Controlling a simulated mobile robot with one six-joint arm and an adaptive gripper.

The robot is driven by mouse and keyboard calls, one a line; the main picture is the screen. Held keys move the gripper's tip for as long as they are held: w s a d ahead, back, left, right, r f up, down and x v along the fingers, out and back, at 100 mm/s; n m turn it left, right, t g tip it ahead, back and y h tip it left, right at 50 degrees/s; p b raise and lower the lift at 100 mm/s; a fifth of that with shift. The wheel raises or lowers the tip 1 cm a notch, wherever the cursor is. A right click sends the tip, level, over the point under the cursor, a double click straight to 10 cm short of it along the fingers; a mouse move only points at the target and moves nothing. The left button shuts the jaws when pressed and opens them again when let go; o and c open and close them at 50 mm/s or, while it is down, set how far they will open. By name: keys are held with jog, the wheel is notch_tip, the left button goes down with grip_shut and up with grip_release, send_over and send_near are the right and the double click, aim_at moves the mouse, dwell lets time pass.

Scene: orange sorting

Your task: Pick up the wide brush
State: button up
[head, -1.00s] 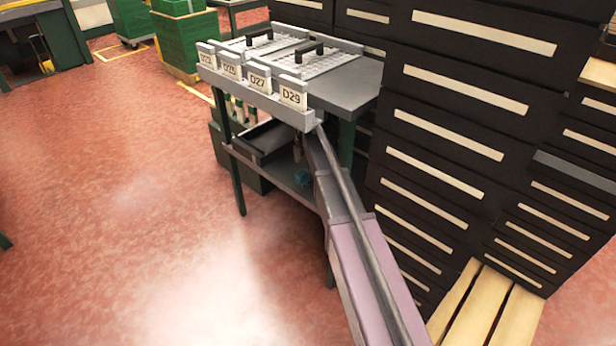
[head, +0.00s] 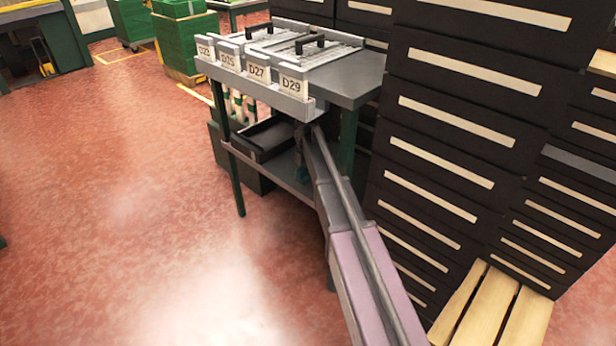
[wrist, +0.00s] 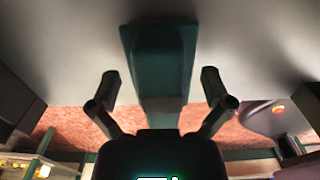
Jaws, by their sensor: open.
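My gripper (wrist: 160,90) is open, one finger on each side of this piece, with a gap on both sides. In the head view my arm reaches under the grey bench top to the lower shelf (head: 294,183).
Bins labelled D23 to D29 (head: 258,72) stand on the bench top (head: 345,82) above my arm. A dark tray (head: 268,137) sits on the lower shelf. Black drawer cabinets (head: 450,130) rise close on the right. Red floor (head: 110,200) is clear on the left.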

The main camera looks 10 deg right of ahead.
jog(key=shift+f, duration=0.15)
dwell(0.5)
jog(key=c, duration=1.1)
